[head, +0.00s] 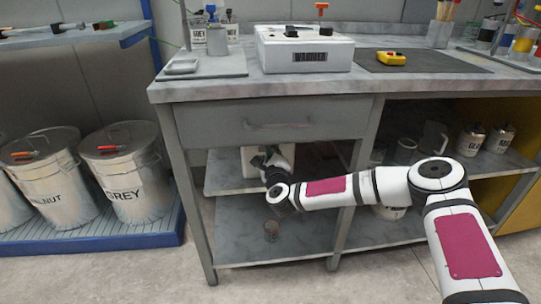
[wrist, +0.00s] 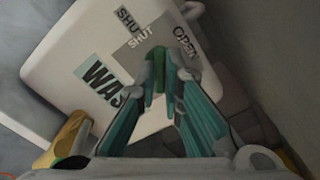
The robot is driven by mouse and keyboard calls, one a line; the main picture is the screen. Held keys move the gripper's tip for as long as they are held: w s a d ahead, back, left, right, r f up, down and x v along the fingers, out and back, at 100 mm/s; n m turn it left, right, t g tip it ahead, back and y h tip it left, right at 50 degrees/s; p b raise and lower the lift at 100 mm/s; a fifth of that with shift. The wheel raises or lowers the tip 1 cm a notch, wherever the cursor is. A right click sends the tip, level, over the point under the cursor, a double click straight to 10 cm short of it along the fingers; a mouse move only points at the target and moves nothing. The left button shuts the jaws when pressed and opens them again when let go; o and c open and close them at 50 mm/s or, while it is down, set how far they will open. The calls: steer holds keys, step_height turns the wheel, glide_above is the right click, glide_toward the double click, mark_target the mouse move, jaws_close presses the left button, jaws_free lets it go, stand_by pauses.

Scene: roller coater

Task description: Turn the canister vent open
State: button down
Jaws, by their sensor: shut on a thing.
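The canister is a white box on the upper shelf under the workbench; its white side (head: 287,152) shows in the head view, partly hidden by my arm. In the wrist view its white face (wrist: 62,42) fills the upper left, with "WAS", "SHUT" and "OPEN" lettering. The vent's tip points up the picture, near the "SHUT" label (wrist: 140,37) and left of "OPEN" (wrist: 185,42). Its exact setting is unclear.
The workbench top (head: 410,88) and drawer (head: 270,124) are above my arm. A bench leg (head: 190,190) stands left of the canister. Labelled bins (head: 130,175) stand at left.

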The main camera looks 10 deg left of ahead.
steer(key=m+b, duration=0.1)
steer(key=m, duration=0.1)
steer(key=m+b, duration=0.2)
steer(key=m, duration=0.1)
steer(key=shift+f+m+b, duration=0.2)
steer(key=shift+m+b, duration=0.1)
steer(key=m+b, duration=0.2)
steer(key=m, duration=0.3)
steer(key=shift+r, duration=0.1)
steer(key=shift+b, duration=0.3)
steer(key=c, duration=1.7)
jaws_free()
steer(key=shift+s, duration=0.1)
steer(key=v, duration=1.2)
steer(key=shift+r, duration=0.1)
